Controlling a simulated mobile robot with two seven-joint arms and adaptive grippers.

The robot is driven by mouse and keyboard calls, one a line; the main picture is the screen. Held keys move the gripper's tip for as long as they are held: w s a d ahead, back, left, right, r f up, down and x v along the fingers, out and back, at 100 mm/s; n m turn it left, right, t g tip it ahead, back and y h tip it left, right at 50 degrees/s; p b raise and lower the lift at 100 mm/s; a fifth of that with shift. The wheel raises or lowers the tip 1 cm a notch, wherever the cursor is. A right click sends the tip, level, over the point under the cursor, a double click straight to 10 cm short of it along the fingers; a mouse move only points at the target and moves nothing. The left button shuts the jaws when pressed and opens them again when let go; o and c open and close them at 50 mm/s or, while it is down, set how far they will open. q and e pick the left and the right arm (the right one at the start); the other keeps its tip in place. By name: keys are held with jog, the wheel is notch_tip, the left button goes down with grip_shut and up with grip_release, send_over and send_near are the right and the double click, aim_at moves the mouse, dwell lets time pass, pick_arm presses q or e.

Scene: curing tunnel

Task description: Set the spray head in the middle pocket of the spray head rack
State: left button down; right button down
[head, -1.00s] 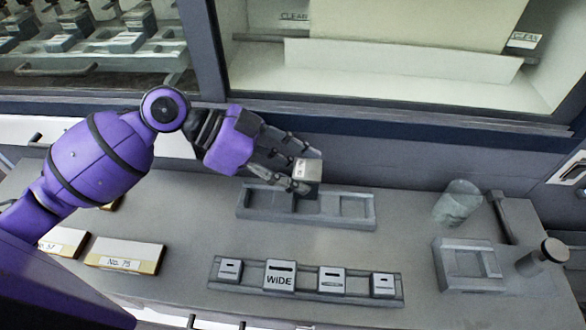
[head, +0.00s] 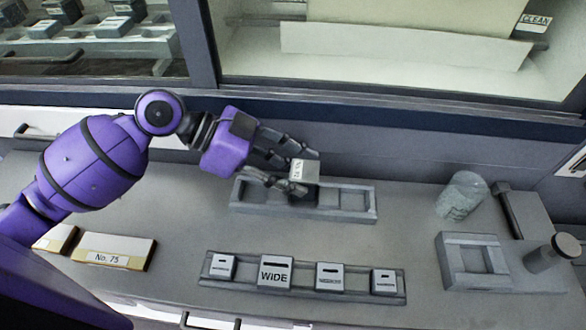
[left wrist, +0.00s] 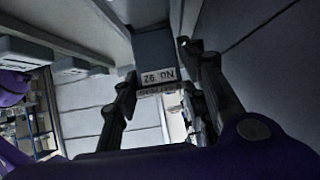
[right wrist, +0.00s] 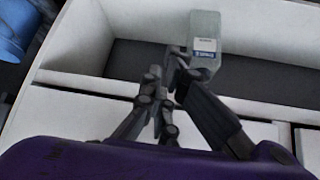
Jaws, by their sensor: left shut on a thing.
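The spray head, a small grey block (head: 304,172) labelled No. 92, is gripped in the fingers of my left gripper (head: 291,177). In the left wrist view the block (left wrist: 157,58) sits between the fingertips, its label upside down. The spray head rack, a long grey tray (head: 345,212), lies below it on the bench. The block is upright at the middle pocket; my fingers hide its lower edge, and I cannot tell whether it touches the pocket floor. The right pocket looks empty. My right gripper (right wrist: 168,62) looks shut and empty, away from the rack.
A second rack (head: 354,292) in front holds several labelled heads, one reading WIDE. A No. 75 box (head: 113,251) lies left. A labelled bottle (right wrist: 204,42) lies beyond my right fingertips.

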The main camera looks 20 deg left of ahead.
jog(key=shift+s+d+f, duration=0.1)
jog(key=shift+s, duration=0.25)
pick_arm(q)
jog(key=shift+f, duration=0.2)
pick_arm(e)
jog(key=shift+s+f, duration=0.15)
jog(key=shift+s, duration=0.05)
pick_arm(q)
jog(key=shift+f, duration=0.25)
pick_arm(e)
jog(key=shift+f, duration=0.1)
pick_arm(q)
jog(key=shift+f, duration=0.3)
pick_arm(e)
jog(key=shift+w+f, duration=0.1)
jog(key=shift+w, duration=0.05)
pick_arm(q)
jog(key=shift+f+b, duration=0.3)
jog(key=shift+b, duration=0.1)
pick_arm(e)
jog(key=shift+s+f, duration=0.2)
jog(key=shift+s, duration=0.05)
pick_arm(q)
jog(key=c, duration=1)
grip_release()
pick_arm(e)
jog(key=shift+s, duration=0.2)
pick_arm(q)
jog(key=shift+f, duration=0.1)
